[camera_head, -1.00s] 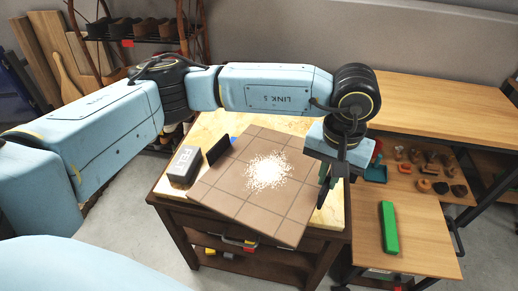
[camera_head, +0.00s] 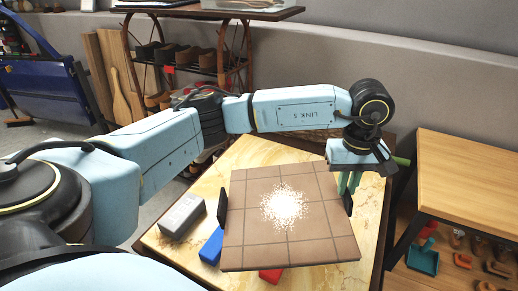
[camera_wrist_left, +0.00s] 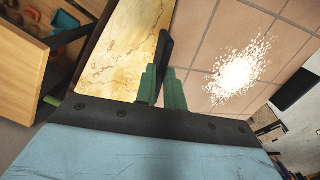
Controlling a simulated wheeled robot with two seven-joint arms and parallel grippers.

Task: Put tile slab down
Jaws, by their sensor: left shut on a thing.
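The brown tile slab (camera_head: 245,235) has a grid of square tiles, a white speckled patch in its middle, and an upright black side piece on its left and right. My left gripper (camera_head: 348,183) is at the slab's right edge, shut on the black side piece there. The wrist view shows this black piece between the green fingers (camera_wrist_left: 162,88), with the slab (camera_wrist_left: 290,42) beside them. The slab lies over the yellowish stone-topped table (camera_head: 265,151) and overlaps its front part. I cannot tell the gap beneath it. My right gripper is not in view.
A grey block (camera_head: 182,217) stands left of the slab. A blue block (camera_head: 211,246) and a red block (camera_head: 270,275) show at its edges, partly hidden. A wooden workbench (camera_head: 465,185) stands right. Bare tabletop shows behind the slab.

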